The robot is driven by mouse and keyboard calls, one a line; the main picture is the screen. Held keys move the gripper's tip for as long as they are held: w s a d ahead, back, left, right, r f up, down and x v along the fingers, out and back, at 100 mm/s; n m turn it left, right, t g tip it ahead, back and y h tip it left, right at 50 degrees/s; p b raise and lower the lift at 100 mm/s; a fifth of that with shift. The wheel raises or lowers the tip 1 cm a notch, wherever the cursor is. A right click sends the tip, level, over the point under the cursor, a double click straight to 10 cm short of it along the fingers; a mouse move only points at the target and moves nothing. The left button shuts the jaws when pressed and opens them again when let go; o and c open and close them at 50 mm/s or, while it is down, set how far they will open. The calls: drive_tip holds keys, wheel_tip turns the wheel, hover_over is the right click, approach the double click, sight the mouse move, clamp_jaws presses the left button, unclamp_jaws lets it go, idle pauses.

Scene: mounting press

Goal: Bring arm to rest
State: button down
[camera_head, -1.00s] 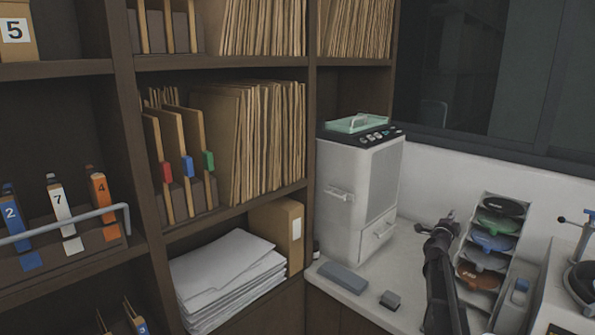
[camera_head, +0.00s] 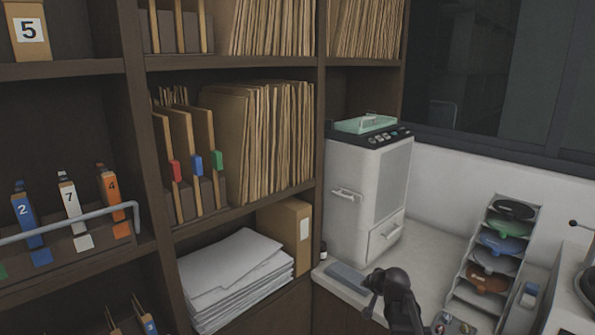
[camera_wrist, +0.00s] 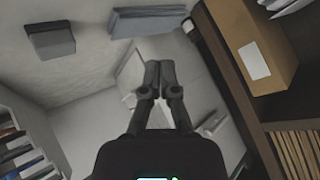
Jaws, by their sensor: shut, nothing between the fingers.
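My arm (camera_head: 400,304) is low at the bottom of the head view, in front of the counter. Its dark end hides part of the counter there, and the fingertips are not clear in that view. In the wrist view my gripper (camera_wrist: 154,78) has its two black fingers together with nothing between them. It is apart from the things around it.
A white cabinet machine (camera_head: 366,190) stands on the counter beside the brown shelves (camera_head: 320,120). A blue-grey slab (camera_head: 347,278) lies in front. A rack of coloured discs (camera_head: 500,245) stands right. A grey block (camera_wrist: 50,40) and cardboard box (camera_wrist: 250,45) show in the wrist view.

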drive_tip(key=s+a+f+n+g, duration=0.1)
drive_tip(key=s+f+g, duration=0.1)
drive_tip(key=s, duration=0.5)
drive_tip(key=s+a+f+n+g+h, duration=0.1)
drive_tip(key=s+g, duration=0.3)
drive_tip(key=s, duration=0.4)
drive_tip(key=s+a+f+n+g+h, duration=0.1)
drive_tip(key=s+a+f+n+g, duration=0.1)
drive_tip(key=s, duration=0.5)
drive_tip(key=shift+s+a+f+g, duration=0.15)
drive_tip(key=shift+f+g, duration=0.35)
